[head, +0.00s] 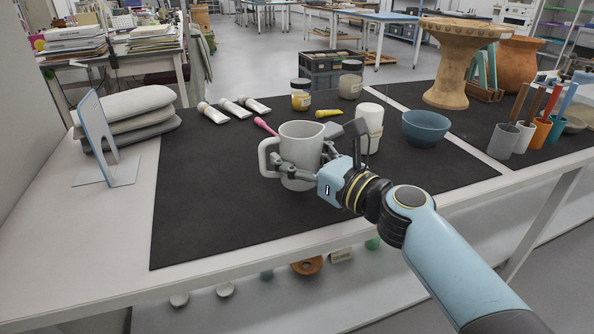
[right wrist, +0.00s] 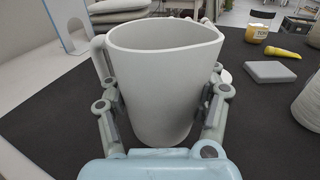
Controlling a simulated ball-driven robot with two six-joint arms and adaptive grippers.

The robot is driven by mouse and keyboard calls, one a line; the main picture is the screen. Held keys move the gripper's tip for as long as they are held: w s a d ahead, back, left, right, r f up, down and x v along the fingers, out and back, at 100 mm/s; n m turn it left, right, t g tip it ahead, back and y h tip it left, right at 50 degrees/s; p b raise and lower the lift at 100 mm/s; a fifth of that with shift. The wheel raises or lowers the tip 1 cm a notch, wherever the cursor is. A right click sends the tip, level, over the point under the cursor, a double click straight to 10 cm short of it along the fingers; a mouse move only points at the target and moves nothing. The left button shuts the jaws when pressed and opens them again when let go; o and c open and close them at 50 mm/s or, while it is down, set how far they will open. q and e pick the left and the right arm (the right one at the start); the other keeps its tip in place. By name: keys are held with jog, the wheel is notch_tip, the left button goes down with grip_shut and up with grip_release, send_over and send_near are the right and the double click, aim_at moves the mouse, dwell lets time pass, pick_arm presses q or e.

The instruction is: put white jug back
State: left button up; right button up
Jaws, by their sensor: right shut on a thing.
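The white jug (head: 301,150) stands upright over the black mat (head: 210,190), its handle to the left and its spout to the right. My right gripper (head: 308,168) is around the jug's body from the front right. In the right wrist view the jug (right wrist: 165,75) fills the middle, and the fingers of my right gripper (right wrist: 163,105) press on it from both sides, shut on it. I cannot tell whether its base touches the mat. My left gripper is not in view.
A white cup (head: 369,125) and blue bowl (head: 426,128) stand to the right of the jug. Paint tubes (head: 235,109), a pink tool (head: 265,126) and a yellow tool (head: 329,113) lie behind. A bookend (head: 105,150) stands left. The mat's front left is clear.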

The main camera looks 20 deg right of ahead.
jog(key=shift+f+b, duration=0.5)
jog(key=shift+f, duration=0.75)
jog(key=o, duration=1.4)
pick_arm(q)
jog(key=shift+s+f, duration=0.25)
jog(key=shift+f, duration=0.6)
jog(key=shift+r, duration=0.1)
pick_arm(e)
jog(key=shift+r, duration=0.15)
jog(key=shift+s+d+r+p, duration=0.1)
jog(key=shift+s+p, duration=0.05)
jog(key=shift+p, duration=0.15)
jog(key=b+v, duration=0.1)
jog(key=v, duration=1)
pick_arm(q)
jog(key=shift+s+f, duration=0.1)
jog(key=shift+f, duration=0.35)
pick_arm(e)
jog(key=shift+s+d, duration=0.15)
jog(key=shift+s, duration=0.15)
